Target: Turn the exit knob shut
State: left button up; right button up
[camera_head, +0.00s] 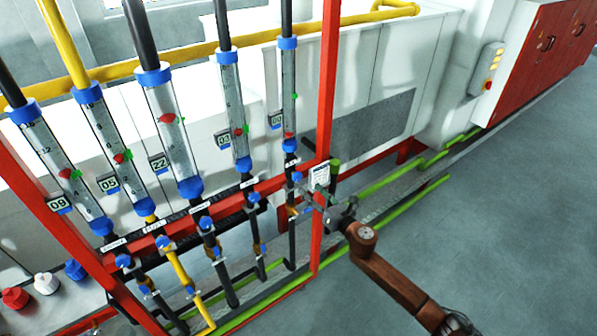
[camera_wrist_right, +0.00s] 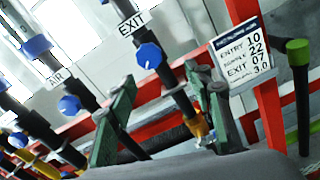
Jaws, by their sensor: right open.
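The exit knob (camera_wrist_right: 149,55) is a round blue knob with a white mark, below a white EXIT label (camera_wrist_right: 131,23) on a dark pipe. In the head view the knob (camera_head: 297,177) is at the foot of the rightmost flow tube (camera_head: 289,92), beside the red post. My right gripper (camera_wrist_right: 160,76) is open, its two green fingers spread. The knob shows between and just beyond the fingertips; I cannot tell if they touch it. In the head view my right gripper (camera_head: 312,199) is close to the knob, partly behind the post. My left gripper is not in view.
A white card (camera_wrist_right: 240,55) with printed numbers hangs on the red post (camera_head: 327,85) right of the knob. The AIR knob (camera_wrist_right: 69,105) and other blue knobs stand left. Small displays (camera_head: 276,120) sit beside the tubes. Grey floor (camera_head: 480,190) is open at right.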

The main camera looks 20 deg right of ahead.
aim_at(299, 177)
jog(key=shift+n, duration=0.5)
jog(key=w+a, duration=0.1)
jog(key=w, duration=0.1)
jog(key=w+a+r, duration=0.1)
jog(key=w, duration=0.2)
jog(key=w+a, duration=0.1)
jog(key=w, duration=0.1)
jog(key=shift+w+a+r, duration=0.15)
jog(key=shift+a+r, duration=0.1)
jog(key=shift+r, duration=0.1)
jog(key=shift+c, duration=0.2)
jog(key=c, duration=1.1)
